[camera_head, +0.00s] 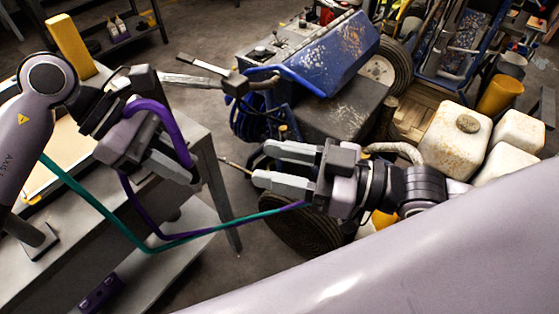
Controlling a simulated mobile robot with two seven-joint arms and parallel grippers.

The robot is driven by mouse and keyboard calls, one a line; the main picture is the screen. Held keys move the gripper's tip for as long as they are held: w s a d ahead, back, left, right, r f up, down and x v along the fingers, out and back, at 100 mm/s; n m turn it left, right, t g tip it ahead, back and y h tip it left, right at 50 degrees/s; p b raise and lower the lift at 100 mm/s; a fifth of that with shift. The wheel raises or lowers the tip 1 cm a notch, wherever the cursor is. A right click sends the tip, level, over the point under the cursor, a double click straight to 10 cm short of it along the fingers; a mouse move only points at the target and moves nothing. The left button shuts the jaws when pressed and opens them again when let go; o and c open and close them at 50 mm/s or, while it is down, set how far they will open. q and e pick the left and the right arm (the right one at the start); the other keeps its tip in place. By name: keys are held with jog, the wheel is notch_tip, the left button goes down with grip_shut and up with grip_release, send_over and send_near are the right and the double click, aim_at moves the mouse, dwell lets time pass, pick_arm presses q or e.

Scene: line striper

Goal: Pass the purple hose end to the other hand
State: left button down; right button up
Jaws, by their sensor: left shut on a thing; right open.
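The purple hose (160,110) arcs over my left gripper and goes down to its fingertips. A lower stretch of it hangs from beneath that gripper, sags and runs right beside a teal hose (100,208). My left gripper (190,178) is shut on the purple hose above the edge of the workbench; the exact grip and the hose tip are hard to make out. My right gripper (261,165) is open and empty, pointing left toward the left one with a clear gap between them. Both hoses reach its underside near the wrist, where they go out of sight.
The grey workbench (205,148) with a lower shelf (170,268) stands at the left. A blue line striper (325,55) with a dark wheel stands behind my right gripper. White containers (455,140) and a yellow bucket (498,95) are at the right.

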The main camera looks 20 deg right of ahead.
aim_at(185, 150)
jog(key=shift+s+a+r+n+g+y, duration=0.3)
jog(key=shift+s+r+g, duration=0.1)
jog(key=shift+s+r, duration=0.25)
jog(key=shift+x, duration=6)
jog(key=shift+w+d, duration=0.1)
grip_shut()
pick_arm(q)
jog(key=c, duration=0.9)
grip_release()
